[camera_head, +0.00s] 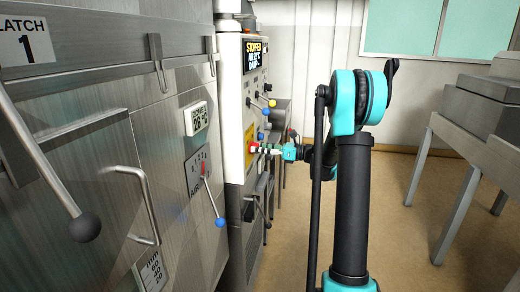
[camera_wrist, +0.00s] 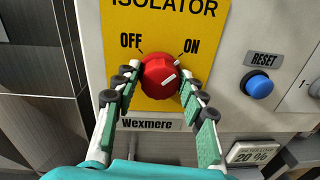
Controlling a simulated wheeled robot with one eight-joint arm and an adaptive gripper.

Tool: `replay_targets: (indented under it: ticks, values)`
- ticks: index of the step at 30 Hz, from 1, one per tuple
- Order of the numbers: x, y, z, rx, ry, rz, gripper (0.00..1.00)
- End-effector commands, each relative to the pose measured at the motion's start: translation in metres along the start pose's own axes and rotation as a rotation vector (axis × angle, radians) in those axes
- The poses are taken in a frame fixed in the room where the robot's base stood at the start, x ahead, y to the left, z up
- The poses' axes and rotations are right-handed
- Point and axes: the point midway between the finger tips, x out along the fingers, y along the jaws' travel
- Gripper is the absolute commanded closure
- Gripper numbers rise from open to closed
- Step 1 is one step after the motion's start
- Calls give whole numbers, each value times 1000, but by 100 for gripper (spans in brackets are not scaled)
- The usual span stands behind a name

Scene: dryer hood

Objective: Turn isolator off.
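The red isolator knob (camera_wrist: 160,73) sits on a yellow plate (camera_wrist: 165,22) marked OFF at left and ON at right. Its white mark points right and slightly up, toward ON. My gripper (camera_wrist: 160,84) has one finger on each side of the knob, and the fingertips appear to touch its sides. In the head view, my gripper (camera_head: 272,149) reaches left to the yellow plate (camera_head: 250,146) on the machine's side panel.
A blue RESET button (camera_wrist: 257,84) is right of the plate. In the head view, a lit display (camera_head: 254,54) reads STOPPED. A blue-ended lever (camera_head: 220,222) and a black-ended lever (camera_head: 85,228) stick out at left. A grey metal table (camera_head: 470,148) stands at right, with open floor between.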

Motion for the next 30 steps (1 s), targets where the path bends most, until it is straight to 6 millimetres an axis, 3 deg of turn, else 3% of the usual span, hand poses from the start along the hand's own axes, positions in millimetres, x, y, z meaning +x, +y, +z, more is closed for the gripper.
replay_targets:
  ticks: [1,6,17,30]
  values:
    - [0,0,0,0,0,0,69]
    - [0,0,0,0,0,0,90]
    - [0,0,0,-58,-3,0,90]
    - [0,2,-1,-400,-22,3,90]
